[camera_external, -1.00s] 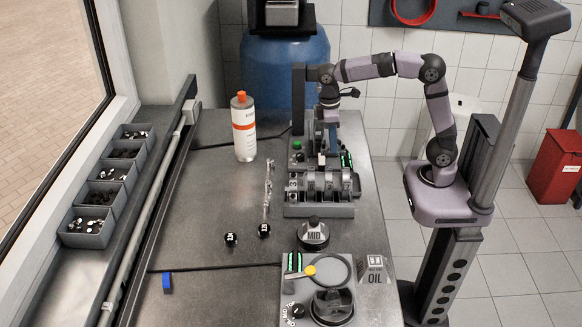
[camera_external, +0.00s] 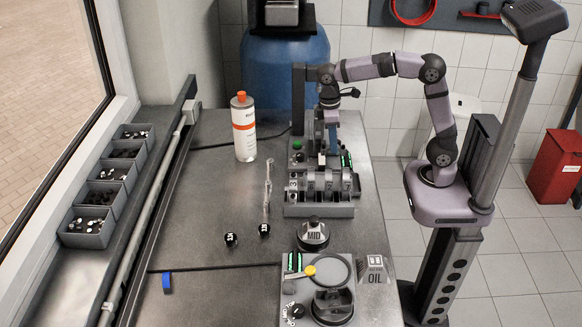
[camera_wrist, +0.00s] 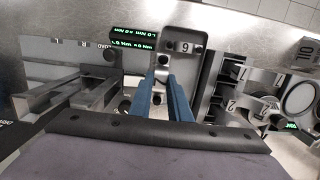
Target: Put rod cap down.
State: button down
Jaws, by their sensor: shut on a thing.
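My gripper (camera_external: 331,140) points down at the far end of the bench, behind the engine block. In the wrist view its blue fingers (camera_wrist: 168,98) are shut on a small grey metal part with dark holes, the rod cap (camera_wrist: 160,76). The cap is at the near end of a grey tray slot marked 6 (camera_wrist: 184,46). I cannot tell whether the cap touches the slot floor.
The engine block (camera_external: 322,207) with numbered caps stands just in front of my gripper. A white bottle with an orange cap (camera_external: 244,128) stands to the left. Green-lit displays (camera_wrist: 131,40) lie beside the slot. The bench's left middle is mostly clear.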

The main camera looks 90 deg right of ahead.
jog(key=shift+w+a+r, duration=0.1)
jog(key=shift+a, duration=0.35)
jog(key=a+n, duration=0.1)
jog(key=n, duration=0.5)
jog(key=a+n+t+h, duration=0.1)
jog(key=n, duration=0.5)
jog(key=a+n, duration=0.2)
jog(key=n, duration=0.4)
jog(key=shift+a, duration=0.1)
jog(key=shift+f+p, duration=0.8)
jog(key=shift+f, duration=4.05)
jog(key=shift+f, duration=0.2)
jog(key=c, duration=1.7)
grip_release()
